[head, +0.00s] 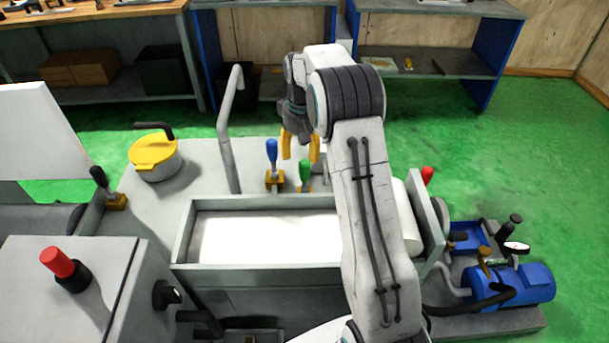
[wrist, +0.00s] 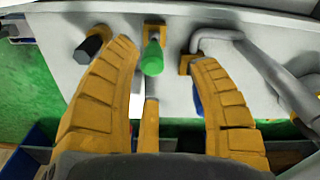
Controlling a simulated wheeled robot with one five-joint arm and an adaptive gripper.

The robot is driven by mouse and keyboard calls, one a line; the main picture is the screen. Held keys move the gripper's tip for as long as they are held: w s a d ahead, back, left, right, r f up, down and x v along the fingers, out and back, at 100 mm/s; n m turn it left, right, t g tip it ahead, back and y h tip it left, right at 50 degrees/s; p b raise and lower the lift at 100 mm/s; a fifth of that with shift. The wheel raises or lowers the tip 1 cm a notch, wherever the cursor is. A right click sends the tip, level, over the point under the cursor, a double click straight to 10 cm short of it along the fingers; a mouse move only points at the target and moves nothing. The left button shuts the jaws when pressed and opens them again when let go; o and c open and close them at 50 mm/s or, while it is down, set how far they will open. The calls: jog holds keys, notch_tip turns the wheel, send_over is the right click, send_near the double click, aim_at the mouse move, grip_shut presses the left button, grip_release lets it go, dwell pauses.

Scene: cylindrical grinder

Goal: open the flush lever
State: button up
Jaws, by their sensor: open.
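No label shows which lever is the flush lever. A green-handled lever (head: 305,171) stands on the machine top, with a blue-handled lever (head: 272,152) to its left on a yellow base. My gripper (head: 300,148) is open and empty, above and close to the green lever. In the wrist view the green lever (wrist: 152,58) shows between my gripper's spread yellow fingers (wrist: 163,58). The blue lever (wrist: 197,98) is mostly hidden behind the right finger. A black-handled lever (wrist: 93,44) stands behind the left finger. I cannot tell whether any finger touches a lever.
A tall bent grey pipe (head: 226,130) rises left of the blue lever. An open-topped trough (head: 183,230) lies in front. A yellow-lidded pot (head: 154,155) and another black lever (head: 100,180) stand left. A red handle (head: 427,175) and blue motor (head: 525,285) are right.

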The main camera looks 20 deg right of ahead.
send_over(305, 175)
jog(key=w, duration=0.1)
jog(key=f, duration=0.5)
jog(key=shift+w+d+f, duration=0.2)
jog(key=shift+d+f, duration=0.05)
jog(key=shift+f, duration=3.65)
jog(key=shift+o, duration=0.2)
grip_shut()
